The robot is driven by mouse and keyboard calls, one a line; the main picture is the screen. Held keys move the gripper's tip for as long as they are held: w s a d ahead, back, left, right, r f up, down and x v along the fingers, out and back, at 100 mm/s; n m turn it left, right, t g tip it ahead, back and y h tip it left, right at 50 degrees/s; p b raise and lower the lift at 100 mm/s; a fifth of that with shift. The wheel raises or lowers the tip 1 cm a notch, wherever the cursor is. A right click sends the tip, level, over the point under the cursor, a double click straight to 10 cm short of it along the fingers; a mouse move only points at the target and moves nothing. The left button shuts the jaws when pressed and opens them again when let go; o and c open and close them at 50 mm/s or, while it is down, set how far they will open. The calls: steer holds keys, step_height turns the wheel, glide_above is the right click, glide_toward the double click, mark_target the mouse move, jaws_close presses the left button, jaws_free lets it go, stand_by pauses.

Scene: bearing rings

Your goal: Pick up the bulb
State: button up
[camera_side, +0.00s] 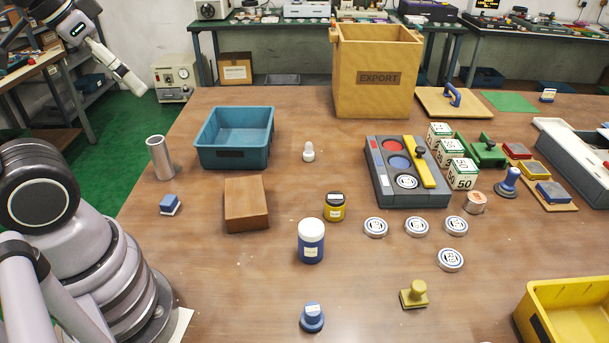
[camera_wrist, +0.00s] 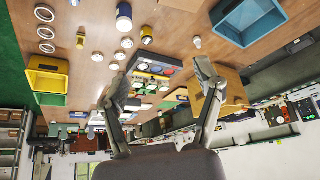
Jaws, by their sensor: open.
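The bulb (camera_side: 308,152) is a small white, rounded piece standing on the brown table, right of the blue bin, in the side view. A small white piece that looks like it shows in the wrist view (camera_wrist: 197,42), beyond my right-hand finger. My gripper (camera_side: 134,84) is at the upper left of the side view, raised and well away from the bulb. In the wrist view my gripper (camera_wrist: 162,82) has its two fingers spread wide with nothing between them.
A blue bin (camera_side: 235,157) and a wooden block (camera_side: 246,203) lie left of the bulb. The export box (camera_side: 376,98) stands behind it. A grey tray (camera_side: 403,198) with coloured discs is to its right. A yellow jar (camera_side: 334,212) and a blue-and-white jar (camera_side: 311,250) stand in front.

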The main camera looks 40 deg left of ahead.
steer(key=g, duration=0.1)
glide_above(307, 145)
steer(key=s, duration=0.5)
step_height(307, 145, down, 28)
steer(key=shift+n, duration=0.3)
steer(key=x, duration=1.3)
steer(key=shift+w+a+f, duration=0.1)
steer(key=shift+w, duration=0.35)
